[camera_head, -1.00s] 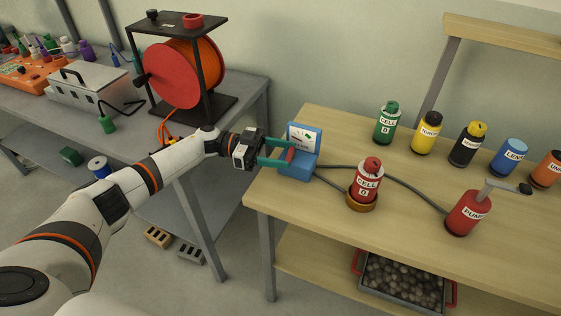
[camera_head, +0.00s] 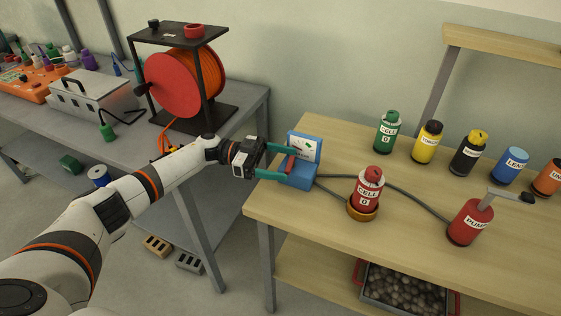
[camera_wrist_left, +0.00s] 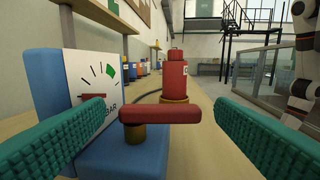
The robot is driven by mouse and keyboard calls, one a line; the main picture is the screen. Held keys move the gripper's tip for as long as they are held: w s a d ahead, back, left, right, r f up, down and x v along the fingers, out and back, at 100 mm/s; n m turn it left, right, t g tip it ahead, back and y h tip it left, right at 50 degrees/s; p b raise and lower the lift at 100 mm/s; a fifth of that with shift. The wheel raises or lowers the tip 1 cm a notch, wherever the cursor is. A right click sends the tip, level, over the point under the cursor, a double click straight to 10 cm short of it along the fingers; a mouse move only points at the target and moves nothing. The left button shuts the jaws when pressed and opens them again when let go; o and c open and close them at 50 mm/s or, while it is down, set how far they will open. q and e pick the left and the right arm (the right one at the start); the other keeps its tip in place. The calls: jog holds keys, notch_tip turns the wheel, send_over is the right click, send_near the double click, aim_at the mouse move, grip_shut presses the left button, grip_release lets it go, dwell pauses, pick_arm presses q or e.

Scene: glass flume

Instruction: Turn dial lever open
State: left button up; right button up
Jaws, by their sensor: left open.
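The dial box (camera_head: 299,181) is blue with a white gauge face (camera_head: 308,148), at the left end of the wooden bench. In the left wrist view, the face (camera_wrist_left: 92,78) has black ticks, a green mark and partly legible "BAR" lettering. The red lever (camera_wrist_left: 160,115) is a bar on a brass post in front of the face, lying crosswise in that view. My left gripper (camera_head: 276,162) is open at the box. Its teal fingers lie either side of the lever, with visible gaps in the left wrist view. My right gripper is out of view.
A red cell canister (camera_head: 367,188) in a brass ring stands right of the box, with dark cables nearby. A red pump (camera_head: 467,223) is farther right. Several coloured canisters line the back. A grey table (camera_head: 246,104) with a red reel (camera_head: 172,84) stands left.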

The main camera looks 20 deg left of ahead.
pick_arm(q)
jog(key=s+a+b, duration=0.1)
jog(key=a+b, duration=0.2)
jog(key=a, duration=0.8)
jog(key=shift+s+a, duration=0.15)
jog(key=shift+a, duration=0.2)
